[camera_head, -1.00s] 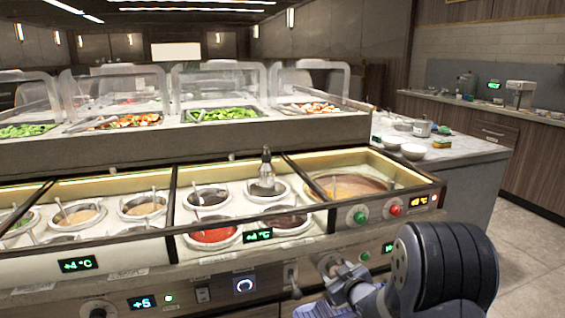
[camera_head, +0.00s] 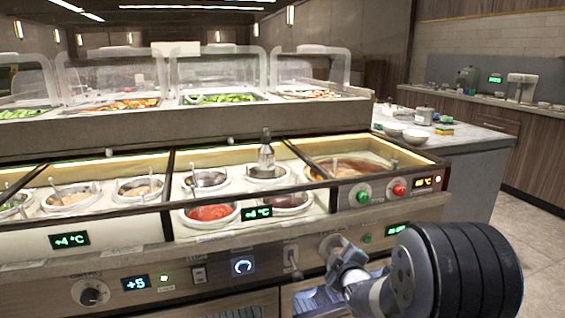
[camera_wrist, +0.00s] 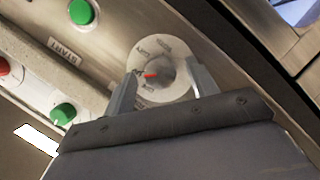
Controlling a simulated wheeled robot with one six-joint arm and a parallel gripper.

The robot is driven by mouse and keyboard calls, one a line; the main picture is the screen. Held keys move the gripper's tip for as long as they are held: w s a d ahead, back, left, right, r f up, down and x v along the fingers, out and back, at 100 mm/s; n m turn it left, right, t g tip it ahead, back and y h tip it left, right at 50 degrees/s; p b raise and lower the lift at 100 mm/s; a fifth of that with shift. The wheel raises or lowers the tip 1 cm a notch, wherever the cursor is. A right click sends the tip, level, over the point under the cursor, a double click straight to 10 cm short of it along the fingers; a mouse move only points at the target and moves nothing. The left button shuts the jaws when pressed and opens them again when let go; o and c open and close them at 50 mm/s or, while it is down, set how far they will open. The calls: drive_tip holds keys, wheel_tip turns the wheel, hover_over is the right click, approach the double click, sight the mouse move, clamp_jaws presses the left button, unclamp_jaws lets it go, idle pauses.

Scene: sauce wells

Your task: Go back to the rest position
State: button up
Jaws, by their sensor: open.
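My gripper (camera_wrist: 163,88) is open and empty in the wrist view. Its two fingers stand on either side of a round dial (camera_wrist: 163,70) with a red pointer mark on the counter's front panel. I cannot tell whether the fingers touch the dial. In the head view my gripper (camera_head: 340,262) is low at the right, close to the front panel below the red-brown sauce well, and my arm partly hides it.
Green (camera_wrist: 81,12) and red buttons sit near the dial. Glass-covered salad trays stand behind. Floor (camera_head: 540,260) is clear at the right.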

drive_tip(key=a+f+p+v, duration=0.1)
drive_tip(key=v, duration=1.1)
drive_tip(key=shift+g, duration=0.3)
drive_tip(key=shift+s+p, duration=0.15)
drive_tip(key=shift+p, duration=0.15)
